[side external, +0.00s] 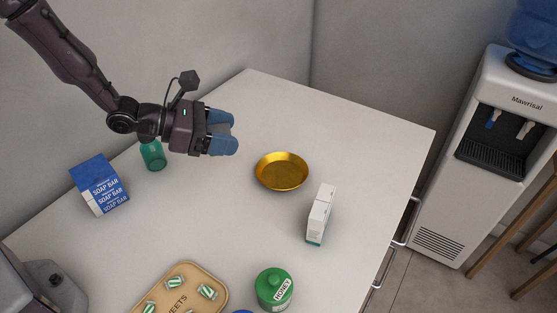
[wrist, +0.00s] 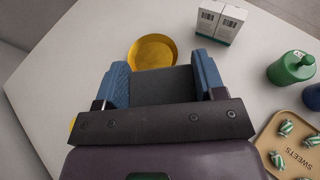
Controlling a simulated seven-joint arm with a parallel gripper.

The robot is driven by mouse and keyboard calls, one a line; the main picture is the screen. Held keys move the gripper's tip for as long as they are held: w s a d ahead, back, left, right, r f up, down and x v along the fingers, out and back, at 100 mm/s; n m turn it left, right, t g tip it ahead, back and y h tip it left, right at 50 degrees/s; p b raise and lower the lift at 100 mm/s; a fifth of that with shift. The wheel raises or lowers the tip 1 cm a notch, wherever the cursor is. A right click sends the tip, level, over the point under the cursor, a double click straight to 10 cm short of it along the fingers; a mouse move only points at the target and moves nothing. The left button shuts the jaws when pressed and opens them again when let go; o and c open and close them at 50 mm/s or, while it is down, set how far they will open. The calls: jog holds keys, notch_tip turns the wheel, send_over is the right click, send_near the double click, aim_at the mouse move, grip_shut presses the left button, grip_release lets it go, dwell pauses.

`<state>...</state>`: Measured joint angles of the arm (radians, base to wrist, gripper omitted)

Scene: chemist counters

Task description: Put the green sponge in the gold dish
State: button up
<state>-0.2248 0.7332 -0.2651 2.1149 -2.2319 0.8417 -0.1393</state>
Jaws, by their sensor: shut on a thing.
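The gold dish (side external: 282,171) is a round, shallow, empty bowl on the white counter. It also shows beyond my fingers in the wrist view (wrist: 153,50). My gripper (side external: 228,134) is in the air to the left of the dish in the side view. In the wrist view its blue fingers (wrist: 164,83) are shut on a dark grey block (wrist: 160,88), which I take to be the green sponge. Only its dark face shows; no green is visible on it.
A white carton (side external: 320,214) stands right of the dish. A soap box (side external: 99,185) and a green bottle (side external: 153,156) are at left.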

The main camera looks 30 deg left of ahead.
jog(key=w+d+f, duration=0.1)
jog(key=w+f, duration=0.2)
jog(key=w+d+f, duration=0.1)
jog(key=w+f, duration=0.2)
jog(key=w, duration=0.1)
jog(key=w+d+f, duration=0.1)
jog(key=w+f, duration=0.2)
jog(key=w, duration=0.1)
jog(key=shift+w, duration=0.25)
jog(key=shift+w+d+f, duration=0.1)
jog(key=shift+w+f, duration=0.05)
jog(key=shift+f, duration=1.5)
jog(key=shift+f, duration=0.3)
jog(key=o, duration=0.9)
